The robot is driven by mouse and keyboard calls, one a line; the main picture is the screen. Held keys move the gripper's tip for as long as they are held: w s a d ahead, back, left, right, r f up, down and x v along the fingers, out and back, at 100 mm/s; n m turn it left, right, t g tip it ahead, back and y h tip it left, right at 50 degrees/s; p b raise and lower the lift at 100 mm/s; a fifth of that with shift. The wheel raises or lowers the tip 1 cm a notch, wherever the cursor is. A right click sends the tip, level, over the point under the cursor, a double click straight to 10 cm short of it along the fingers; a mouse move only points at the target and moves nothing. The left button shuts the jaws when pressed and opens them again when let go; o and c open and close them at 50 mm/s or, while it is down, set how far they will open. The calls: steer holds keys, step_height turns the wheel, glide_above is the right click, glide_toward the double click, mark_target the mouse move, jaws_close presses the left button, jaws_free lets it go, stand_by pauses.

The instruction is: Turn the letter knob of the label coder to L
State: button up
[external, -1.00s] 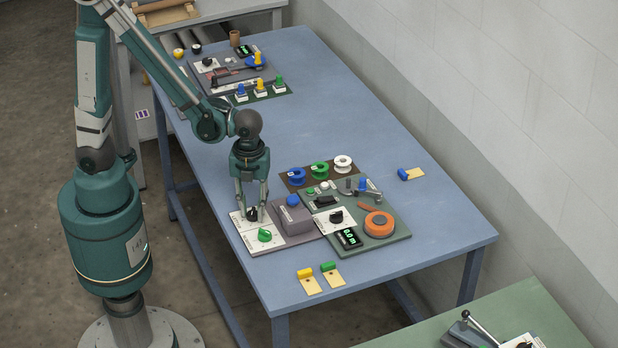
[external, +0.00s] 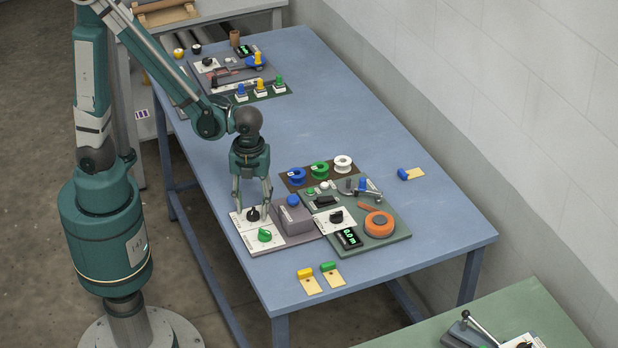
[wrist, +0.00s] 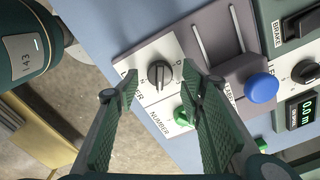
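The black letter knob (external: 253,214) sits on a white plate of the label coder at the left of the near panel. In the wrist view the knob (wrist: 160,74) shows a pale pointer line; I cannot read for certain which letter it points to. Some lettering around it is hidden by a finger. My gripper (external: 253,207) points down above the knob, its fingers apart on either side. In the wrist view the fingers (wrist: 152,92) are open with a gap to the knob.
The green number knob (external: 264,235) is close beside, partly behind a finger in the wrist view. A grey block with a blue button (external: 293,200) stands to the right. Spools (external: 319,169) and a green panel with an orange wheel (external: 379,223) lie farther right.

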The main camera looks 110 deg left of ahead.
mark_target(253, 211)
step_height(253, 211, up, 11)
stand_by(0.8)
stand_by(0.5)
steer(key=s+d+r+n+t, duration=0.7)
steer(key=d+n, duration=0.4)
steer(key=n, duration=0.4)
steer(key=shift+s+r, duration=0.3)
steer(key=shift+r, duration=0.5)
stand_by(1.1)
